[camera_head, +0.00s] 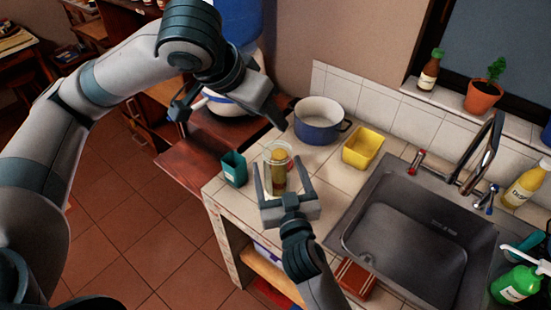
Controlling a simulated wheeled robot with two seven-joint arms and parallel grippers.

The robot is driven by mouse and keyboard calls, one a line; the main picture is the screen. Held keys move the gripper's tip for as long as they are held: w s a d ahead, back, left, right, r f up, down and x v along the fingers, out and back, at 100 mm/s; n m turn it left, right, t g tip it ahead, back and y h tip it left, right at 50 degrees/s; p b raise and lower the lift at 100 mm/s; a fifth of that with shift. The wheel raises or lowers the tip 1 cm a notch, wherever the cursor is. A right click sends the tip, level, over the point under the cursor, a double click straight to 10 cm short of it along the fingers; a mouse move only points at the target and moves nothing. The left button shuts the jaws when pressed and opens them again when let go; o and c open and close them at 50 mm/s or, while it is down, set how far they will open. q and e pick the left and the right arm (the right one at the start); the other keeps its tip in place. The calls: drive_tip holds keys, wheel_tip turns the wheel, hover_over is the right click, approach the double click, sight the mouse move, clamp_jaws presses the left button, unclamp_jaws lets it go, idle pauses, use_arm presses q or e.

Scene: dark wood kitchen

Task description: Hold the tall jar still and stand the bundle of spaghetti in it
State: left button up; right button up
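The tall clear glass jar (267,158) stands on the tiled counter. A yellow bundle, seemingly the spaghetti (279,157), shows upright inside it; its lower part looks darker through the glass. My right gripper (278,164) is at the jar from the front, with one finger on each side. Its fingers look spread, with a small gap to the glass, though contact is hard to judge. My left gripper (227,108) is above and behind the jar to the left, with its fingers wide apart and nothing between them.
A teal cup (234,169) stands left of the jar, close to the counter's left edge. A blue pot (318,130) and a yellow tub (363,147) stand behind it. The sink (420,238) with its tap (482,152) is to the right. Bottles stand at the far right.

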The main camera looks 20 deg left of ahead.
drive_tip(key=v, duration=0.7)
idle(0.6)
